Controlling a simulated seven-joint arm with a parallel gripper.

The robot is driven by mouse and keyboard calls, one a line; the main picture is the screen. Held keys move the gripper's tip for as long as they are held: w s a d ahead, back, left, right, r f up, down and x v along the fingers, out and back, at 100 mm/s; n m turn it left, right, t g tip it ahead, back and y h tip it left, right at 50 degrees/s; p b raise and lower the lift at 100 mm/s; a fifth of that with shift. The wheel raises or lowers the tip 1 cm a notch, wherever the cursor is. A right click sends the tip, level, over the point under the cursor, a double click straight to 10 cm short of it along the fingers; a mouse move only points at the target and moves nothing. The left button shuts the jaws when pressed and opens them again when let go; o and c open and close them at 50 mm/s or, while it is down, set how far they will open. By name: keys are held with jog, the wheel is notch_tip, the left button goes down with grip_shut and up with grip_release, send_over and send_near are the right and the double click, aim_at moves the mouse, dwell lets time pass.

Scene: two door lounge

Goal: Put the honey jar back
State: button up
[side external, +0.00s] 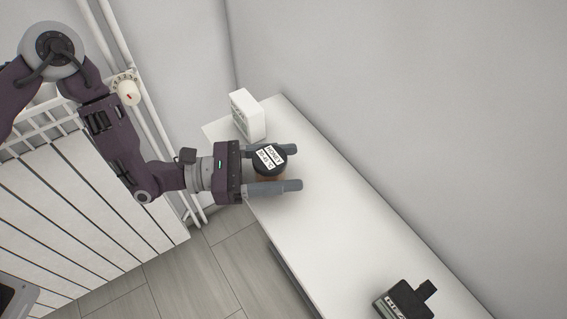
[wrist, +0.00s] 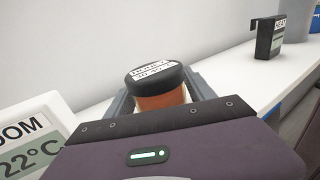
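The honey jar (side external: 268,161) has a black lid with a white label and an amber-brown body. In the side external view it is between the two grey fingers of my gripper (side external: 272,169), over the far part of the white shelf (side external: 330,222). The wrist view shows the jar (wrist: 161,90) roughly upright in front of the palm, with a finger on each side. The jar's lower part is hidden. I cannot tell whether the fingers press on it, or whether it rests on the shelf.
A white box (side external: 248,116) stands close beside the upper finger; its display reads 22°C in the wrist view (wrist: 25,150). A black labelled object (side external: 404,301) is at the shelf's near end. The shelf between is clear. A grey wall (side external: 400,110) runs along the right.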

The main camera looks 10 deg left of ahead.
jog(key=shift+o, duration=0.6)
